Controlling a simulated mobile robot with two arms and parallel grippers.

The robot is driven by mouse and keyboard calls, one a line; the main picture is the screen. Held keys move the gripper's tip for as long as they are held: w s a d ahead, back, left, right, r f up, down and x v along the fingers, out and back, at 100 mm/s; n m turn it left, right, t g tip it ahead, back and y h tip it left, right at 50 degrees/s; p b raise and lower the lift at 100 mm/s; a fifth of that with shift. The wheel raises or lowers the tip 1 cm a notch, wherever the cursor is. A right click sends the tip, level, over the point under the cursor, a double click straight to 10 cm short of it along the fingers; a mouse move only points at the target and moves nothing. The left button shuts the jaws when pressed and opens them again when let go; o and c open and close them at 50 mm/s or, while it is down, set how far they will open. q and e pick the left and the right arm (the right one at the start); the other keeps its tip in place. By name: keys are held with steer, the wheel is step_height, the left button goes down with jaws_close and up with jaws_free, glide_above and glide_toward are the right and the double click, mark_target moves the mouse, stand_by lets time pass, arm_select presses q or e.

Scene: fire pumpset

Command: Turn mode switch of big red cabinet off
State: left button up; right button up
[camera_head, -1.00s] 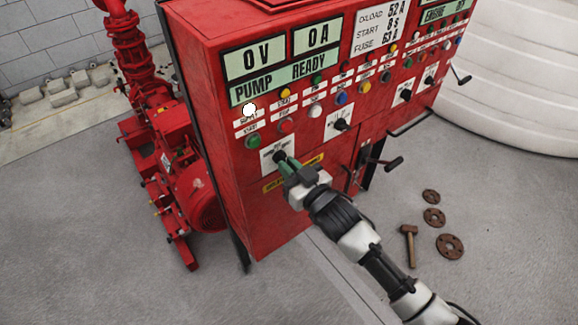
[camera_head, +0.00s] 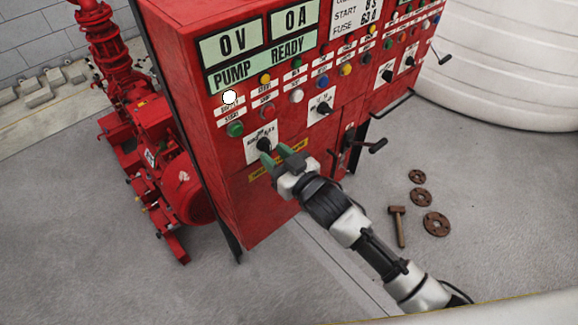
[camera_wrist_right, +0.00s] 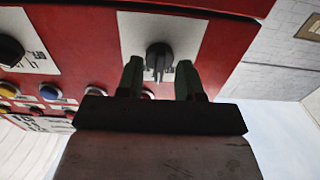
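The big red cabinet (camera_head: 222,195) stands in the middle of the head view, with its display reading "PUMP READY". Its mode switch (camera_head: 264,144) is a black knob on a white label plate low on the front. In the right wrist view the knob (camera_wrist_right: 159,57) shows between and beyond the fingertips. My right gripper (camera_head: 276,154) is just in front of the switch. In the right wrist view its two green fingers (camera_wrist_right: 158,75) are apart, one on each side of the knob, and neither visibly touches it. My left gripper is not in view.
A second black knob (camera_head: 322,107) sits to the right on the panel. Black handles (camera_head: 377,146) stick out from the front. A red pump (camera_head: 165,165) stands left. A hammer (camera_head: 398,225) and rusty discs (camera_head: 436,224) lie on the floor at right. A white tank (camera_head: 510,70) stands behind.

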steer(key=b+v, duration=0.2)
steer(key=v, duration=0.8)
steer(key=s+d+f+m+g+h+b, duration=0.15)
steer(key=d+f+h, duration=0.3)
steer(key=f, duration=1.15)
steer(key=s+d+f+m+g+h, duration=0.25)
steer(key=d+f, duration=0.35)
steer(key=f, duration=1.1)
steer(key=s+d+f+g+h, duration=0.1)
steer(key=s+d+f+g, duration=0.1)
steer(key=s+f, duration=0.45)
steer(key=s+d+f+g+h, duration=0.2)
steer(key=s+d+f+g, duration=0.1)
steer(key=s+f, duration=0.35)
steer(key=s+f+g, duration=0.2)
steer(key=s+f, duration=0.2)
steer(key=s, duration=0.5)
steer(key=s+d+f+g+b, duration=0.1)
steer(key=s+f, duration=0.4)
steer(key=s, duration=0.5)
steer(key=shift+s+m+g+h, duration=0.15)
steer(key=shift+m+g+h, duration=0.2)
steer(key=shift+g, duration=0.45)
steer(key=shift+d, duration=0.1)
